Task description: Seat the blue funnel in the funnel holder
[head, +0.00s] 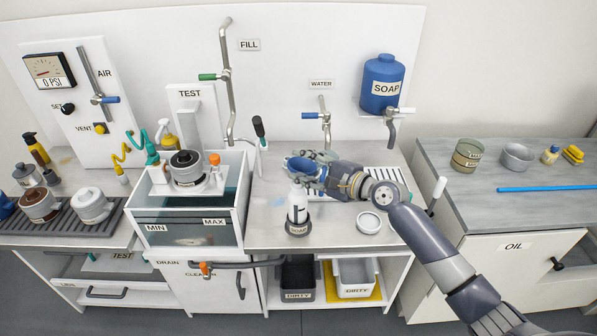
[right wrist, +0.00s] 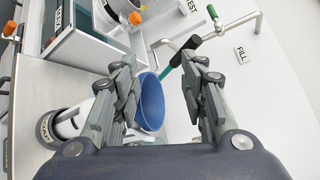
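The blue funnel (head: 301,167) is above a white bottle (head: 297,205) in the head view, partly hidden by my right gripper. In the right wrist view, the funnel (right wrist: 151,101) shows its wide rim between the fingers, nearer the left one, which hides part of it. I cannot tell whether its stem is in the bottle's mouth. My right gripper (head: 318,172) is open, with a wide gap between its fingers (right wrist: 165,95). I cannot make out a funnel holder for certain. My left gripper is not in view.
The bottle stands in a dark ring on the counter. A small white round part (head: 369,221) lies right of it. A water basin (head: 238,235) is at left. A water tap (head: 325,120) and a blue soap tank (head: 381,85) are behind. The counter's front right is clear.

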